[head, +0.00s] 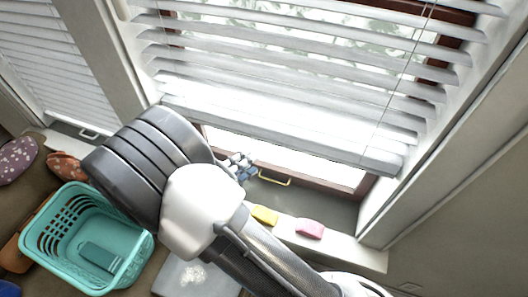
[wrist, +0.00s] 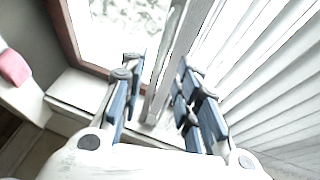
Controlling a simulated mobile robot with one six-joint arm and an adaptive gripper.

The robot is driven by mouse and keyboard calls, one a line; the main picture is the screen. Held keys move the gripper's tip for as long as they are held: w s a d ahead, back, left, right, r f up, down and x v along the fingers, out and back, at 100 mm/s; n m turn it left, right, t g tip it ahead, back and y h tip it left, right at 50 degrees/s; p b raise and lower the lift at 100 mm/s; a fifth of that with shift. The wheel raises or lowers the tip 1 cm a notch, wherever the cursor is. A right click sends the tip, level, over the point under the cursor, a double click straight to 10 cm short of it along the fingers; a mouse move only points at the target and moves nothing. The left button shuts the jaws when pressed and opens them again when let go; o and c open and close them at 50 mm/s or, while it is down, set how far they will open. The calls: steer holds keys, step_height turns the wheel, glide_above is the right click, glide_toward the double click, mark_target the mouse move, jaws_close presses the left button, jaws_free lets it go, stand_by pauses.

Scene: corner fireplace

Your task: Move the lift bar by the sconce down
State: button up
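A white slatted blind (head: 300,75) hangs partly lowered over the middle window, ending in a thick white bottom bar (head: 330,151). No sconce shows, so I cannot tell for certain that this is the named lift bar. My gripper (head: 240,168) is just below that bar, left of its middle. In the wrist view my gripper (wrist: 158,78) is open, its blue-padded fingers apart. The bar (wrist: 172,60) runs through the gap between them in the picture; I cannot tell whether they touch it.
A yellow handle (head: 274,181) is right of my gripper. Yellow (head: 264,215) and pink (head: 310,229) blocks lie on the sill. A teal basket (head: 62,270) stands at lower left. Another blind (head: 45,65) hangs at left.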

mark_target(263, 152)
steer(key=b+x, duration=0.1)
steer(key=x, duration=0.7)
steer(key=shift+w, duration=0.1)
jaws_close()
stand_by(0.5)
